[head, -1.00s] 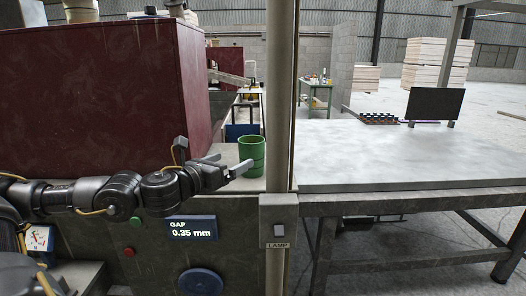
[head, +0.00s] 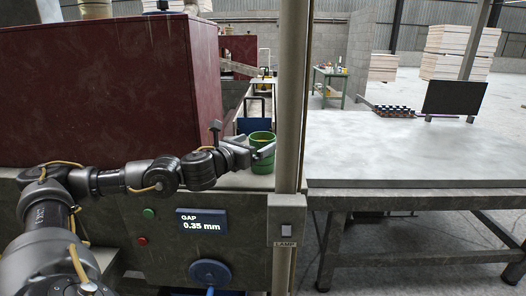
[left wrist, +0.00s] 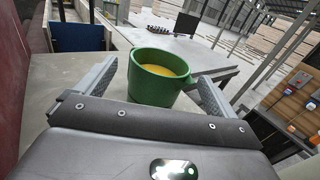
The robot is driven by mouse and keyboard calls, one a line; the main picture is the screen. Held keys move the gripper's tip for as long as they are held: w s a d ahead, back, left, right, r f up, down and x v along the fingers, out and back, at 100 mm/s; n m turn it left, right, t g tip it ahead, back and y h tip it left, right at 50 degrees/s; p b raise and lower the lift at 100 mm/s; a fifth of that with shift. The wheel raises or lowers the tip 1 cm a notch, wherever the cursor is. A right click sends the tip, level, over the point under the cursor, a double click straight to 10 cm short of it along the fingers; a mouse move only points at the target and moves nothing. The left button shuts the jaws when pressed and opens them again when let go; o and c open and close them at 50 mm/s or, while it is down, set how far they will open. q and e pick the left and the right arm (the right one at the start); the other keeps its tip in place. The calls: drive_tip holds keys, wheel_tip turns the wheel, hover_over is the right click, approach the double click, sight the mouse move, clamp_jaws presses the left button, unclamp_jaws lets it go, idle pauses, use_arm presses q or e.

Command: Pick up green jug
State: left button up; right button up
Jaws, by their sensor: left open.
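The green jug (head: 262,158) stands upright on the grey ledge of the machine, just left of the metal post. In the left wrist view the jug (left wrist: 155,88) shows a yellow content inside its rim. My left gripper (head: 262,150) is open at the jug. In the left wrist view its two fingers (left wrist: 152,85) lie on either side of the jug, with small gaps visible. My right gripper is not in view.
A metal post (head: 290,110) rises close to the right of the jug. A large dark red housing (head: 100,90) stands to the left. A grey table (head: 400,150) with a black screen (head: 454,98) is at the right, its front mostly clear.

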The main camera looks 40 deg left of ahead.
sight(270, 134)
use_arm(q)
drive_tip(key=w+p, duration=0.2)
drive_tip(key=w, duration=0.2)
drive_tip(key=shift+w+a, duration=0.1)
drive_tip(key=shift+w+f, duration=0.1)
drive_tip(key=shift+w, duration=0.3)
drive_tip(key=shift+s, duration=0.1)
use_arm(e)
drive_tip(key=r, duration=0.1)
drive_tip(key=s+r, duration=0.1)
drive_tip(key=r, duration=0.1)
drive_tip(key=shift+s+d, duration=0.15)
use_arm(q)
drive_tip(key=c, duration=1.3)
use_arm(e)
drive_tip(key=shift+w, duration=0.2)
use_arm(q)
drive_tip(key=shift+r, duration=0.3)
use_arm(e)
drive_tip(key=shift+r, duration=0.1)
